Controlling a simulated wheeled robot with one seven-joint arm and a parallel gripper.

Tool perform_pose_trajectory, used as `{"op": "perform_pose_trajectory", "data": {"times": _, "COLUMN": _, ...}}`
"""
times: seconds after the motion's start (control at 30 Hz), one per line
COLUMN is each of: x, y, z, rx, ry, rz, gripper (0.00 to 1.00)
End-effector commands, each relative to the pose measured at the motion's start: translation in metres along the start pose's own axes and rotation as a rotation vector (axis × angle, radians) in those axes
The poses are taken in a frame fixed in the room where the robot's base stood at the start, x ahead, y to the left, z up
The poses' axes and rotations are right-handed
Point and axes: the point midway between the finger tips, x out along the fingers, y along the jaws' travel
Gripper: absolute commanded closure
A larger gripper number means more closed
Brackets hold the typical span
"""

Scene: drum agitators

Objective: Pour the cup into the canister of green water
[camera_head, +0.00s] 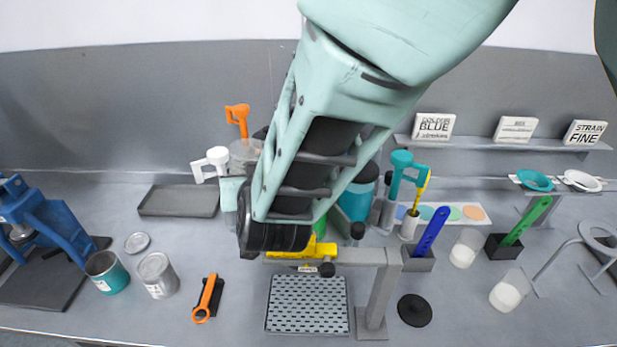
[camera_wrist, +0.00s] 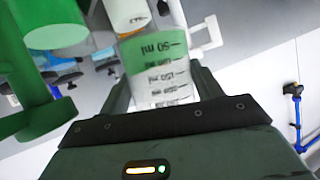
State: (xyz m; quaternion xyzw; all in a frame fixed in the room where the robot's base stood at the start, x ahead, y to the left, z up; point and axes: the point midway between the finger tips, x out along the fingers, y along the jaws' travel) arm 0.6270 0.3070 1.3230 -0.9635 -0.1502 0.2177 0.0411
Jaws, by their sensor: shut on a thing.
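A clear measuring cup (camera_wrist: 158,75) with black millilitre marks sits between the two fingers of my gripper (camera_wrist: 165,88) in the wrist view. My gripper is shut on it. Its upper part in the picture looks green; I cannot tell whether that is liquid inside or colour seen through it. A large green cylinder (camera_wrist: 52,28) is at the upper left of the wrist view, apart from the cup. In the head view a small green patch (camera_head: 320,228) shows beside my wrist; I cannot tell if it is the canister. My arm hides the fingers there.
A grey stand (camera_head: 378,290) with a yellow clamp (camera_head: 300,250) is just below my wrist, above a perforated tray (camera_head: 307,303). A teal canister (camera_head: 357,197) stands close right of my arm. Tins (camera_head: 157,275) are at left.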

Motion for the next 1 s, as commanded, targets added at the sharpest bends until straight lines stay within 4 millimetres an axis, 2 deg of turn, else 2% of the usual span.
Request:
{"op": "perform_pose_trajectory", "data": {"times": 0.1, "x": 0.008, "y": 0.001, "z": 0.018, "rx": -0.036, "ry": 0.008, "rz": 0.015, "gripper": 0.64}}
{"op": "perform_pose_trajectory", "data": {"times": 0.4, "x": 0.02, "y": 0.002, "z": 0.046, "rx": -0.109, "ry": 0.025, "rz": 0.045, "gripper": 0.64}}
{"op": "perform_pose_trajectory", "data": {"times": 0.6, "x": 0.022, "y": 0.002, "z": 0.053, "rx": -0.132, "ry": 0.032, "rz": 0.054, "gripper": 0.64}}
{"op": "perform_pose_trajectory", "data": {"times": 1.0, "x": 0.023, "y": 0.002, "z": 0.053, "rx": -0.135, "ry": 0.032, "rz": 0.056, "gripper": 0.64}}
